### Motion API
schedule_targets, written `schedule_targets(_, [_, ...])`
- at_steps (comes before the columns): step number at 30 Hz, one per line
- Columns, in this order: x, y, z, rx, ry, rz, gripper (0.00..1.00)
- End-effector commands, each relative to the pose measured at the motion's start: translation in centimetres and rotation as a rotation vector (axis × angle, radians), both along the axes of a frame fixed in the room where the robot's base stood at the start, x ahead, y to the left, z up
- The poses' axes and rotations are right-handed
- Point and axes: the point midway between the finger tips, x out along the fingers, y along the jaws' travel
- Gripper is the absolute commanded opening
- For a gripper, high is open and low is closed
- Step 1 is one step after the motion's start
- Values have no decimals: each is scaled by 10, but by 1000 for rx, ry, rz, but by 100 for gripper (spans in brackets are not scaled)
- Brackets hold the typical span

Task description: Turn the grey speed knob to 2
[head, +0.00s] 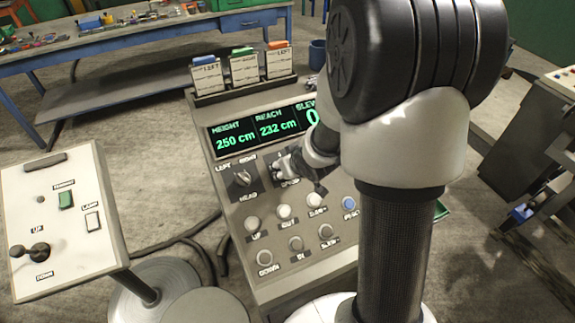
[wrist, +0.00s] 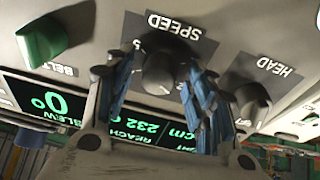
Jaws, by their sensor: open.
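The grey speed knob (wrist: 160,72) is under the SPEED label in the wrist view, which shows the panel upside down. My gripper (wrist: 151,66) is open, with one blue-padded finger on each side of the knob. I cannot tell whether the fingers touch it. A 5 shows beside the knob; the other scale marks are mostly hidden, and I cannot read which number it points to. In the head view my gripper (head: 291,168) is over the SPEED label and hides most of the knob.
The HEAD knob (wrist: 252,101) is close beside one finger. A green knob (wrist: 42,38) is on the other side. The display (head: 265,126) reads height 250 cm and reach 232 cm. Several round buttons, including a white one (head: 284,211), sit below on the console.

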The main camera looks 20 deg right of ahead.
Motion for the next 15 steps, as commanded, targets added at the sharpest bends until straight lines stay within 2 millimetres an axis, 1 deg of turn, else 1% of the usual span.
schedule_targets(8, [-1, 0, 3, -1, -2, -1, 50])
schedule_targets(11, [-7, 0, 10, 0, -3, 0, 50])
schedule_targets(15, [-22, 1, 29, -3, -5, 1, 50])
